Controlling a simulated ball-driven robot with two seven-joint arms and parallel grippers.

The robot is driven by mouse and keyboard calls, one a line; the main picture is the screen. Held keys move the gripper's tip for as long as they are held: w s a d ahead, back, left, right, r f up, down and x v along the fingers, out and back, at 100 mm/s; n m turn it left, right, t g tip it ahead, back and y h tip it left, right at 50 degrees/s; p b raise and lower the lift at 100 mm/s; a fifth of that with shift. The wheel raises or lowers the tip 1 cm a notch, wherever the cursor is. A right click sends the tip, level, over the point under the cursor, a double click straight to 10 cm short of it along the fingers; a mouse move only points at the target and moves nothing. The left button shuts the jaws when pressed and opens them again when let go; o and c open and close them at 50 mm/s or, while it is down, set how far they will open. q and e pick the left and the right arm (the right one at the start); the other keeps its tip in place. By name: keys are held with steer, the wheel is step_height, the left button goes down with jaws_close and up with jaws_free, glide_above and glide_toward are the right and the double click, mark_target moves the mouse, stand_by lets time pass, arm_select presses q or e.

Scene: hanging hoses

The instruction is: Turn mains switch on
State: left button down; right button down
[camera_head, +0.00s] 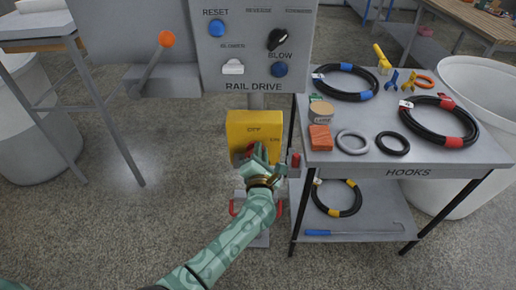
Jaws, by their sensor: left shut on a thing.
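The mains switch is a yellow box (239,125) on a post below the grey rail drive panel, with dark lettering near its top that appears to read OFF. A red part (238,157) shows at its lower left, beside my gripper. My left gripper (256,153) is in front of the box's lower half, at the red part, and is shut on it; the fingers and wrist hide most of this part, so its angle cannot be told. My right gripper is out of view.
The rail drive panel (212,72) with buttons and a black knob (280,39) hangs above the box. At right, a grey table (463,158) carries hoses, rings and an orange block (320,138). An orange-knobbed lever (166,40) stands at left.

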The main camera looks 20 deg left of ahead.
arm_select(q)
steer(key=shift+d+f+m+p, duration=0.1)
steer(key=shift+f+m+p, duration=0.25)
steer(key=shift+m, duration=1)
steer(key=shift+d+f+m+p, duration=0.1)
steer(key=shift+f+m+p, duration=0.25)
steer(key=shift+m, duration=1.05)
steer(key=shift+d+f+m+p, duration=0.1)
steer(key=shift+f+m+p, duration=0.25)
steer(key=shift+m, duration=1)
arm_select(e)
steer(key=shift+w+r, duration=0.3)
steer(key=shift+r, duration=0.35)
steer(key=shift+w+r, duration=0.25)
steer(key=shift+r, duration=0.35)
arm_select(q)
steer(key=c, duration=1.4)
jaws_free()
steer(key=shift+c, duration=0.2)
steer(key=shift+r, duration=0.1)
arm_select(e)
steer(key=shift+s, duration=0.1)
